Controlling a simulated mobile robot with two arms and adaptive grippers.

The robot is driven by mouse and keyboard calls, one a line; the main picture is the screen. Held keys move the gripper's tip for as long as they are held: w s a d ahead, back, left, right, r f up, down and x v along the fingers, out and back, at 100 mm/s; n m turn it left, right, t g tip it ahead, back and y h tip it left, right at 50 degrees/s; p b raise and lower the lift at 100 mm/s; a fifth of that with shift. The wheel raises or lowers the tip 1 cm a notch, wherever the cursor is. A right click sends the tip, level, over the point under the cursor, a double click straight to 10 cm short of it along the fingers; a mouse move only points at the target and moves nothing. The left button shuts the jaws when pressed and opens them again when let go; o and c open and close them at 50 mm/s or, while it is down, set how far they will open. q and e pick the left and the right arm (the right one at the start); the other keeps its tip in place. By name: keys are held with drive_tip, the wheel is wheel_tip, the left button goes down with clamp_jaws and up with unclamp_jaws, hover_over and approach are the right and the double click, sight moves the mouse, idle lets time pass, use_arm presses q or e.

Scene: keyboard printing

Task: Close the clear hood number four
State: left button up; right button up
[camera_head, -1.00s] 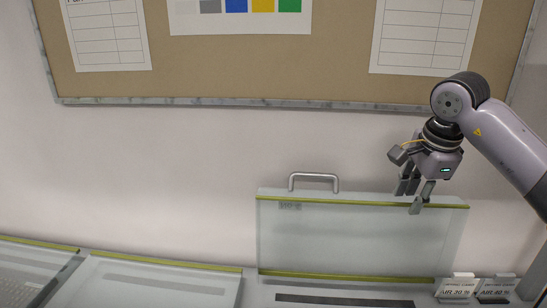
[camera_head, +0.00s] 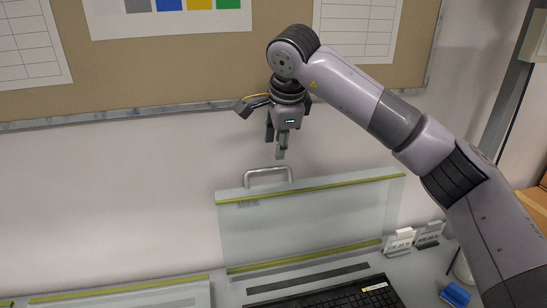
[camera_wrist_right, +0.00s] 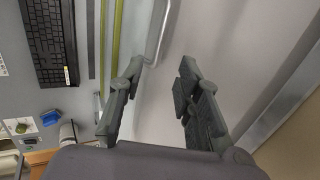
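A clear hood (camera_head: 310,222) with yellow-green edge strips stands raised on its edge against the back wall, behind the keyboard (camera_head: 345,296). I cannot read a number on it. Its grey bar handle (camera_head: 267,171) sticks up from the top edge, near the left end. My right gripper (camera_head: 281,155) points down just above the handle, apart from it in the head view. In the right wrist view my right gripper (camera_wrist_right: 161,68) has its fingers spread with nothing between them, and the handle (camera_wrist_right: 158,32) lies beyond the fingertips. My left gripper is out of view.
Another clear hood (camera_head: 140,297) lies low at the lower left. Small white label cards (camera_head: 400,240) and a blue object (camera_head: 455,295) are right of the raised hood. A pinboard (camera_head: 180,60) hangs on the wall behind my right arm.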

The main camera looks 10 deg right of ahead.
sight(274, 168)
drive_tip(key=p+x, duration=0.2)
drive_tip(key=x, duration=0.5)
drive_tip(key=shift+d+f, duration=0.15)
drive_tip(key=shift+f, duration=0.1)
drive_tip(key=shift+w+f+p, duration=0.25)
drive_tip(key=shift+f+p, duration=0.1)
drive_tip(key=shift+f, duration=0.1)
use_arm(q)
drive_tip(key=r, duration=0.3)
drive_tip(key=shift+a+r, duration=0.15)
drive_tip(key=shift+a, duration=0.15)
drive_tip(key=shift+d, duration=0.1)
use_arm(e)
drive_tip(key=shift+c, duration=0.5)
clamp_jaws()
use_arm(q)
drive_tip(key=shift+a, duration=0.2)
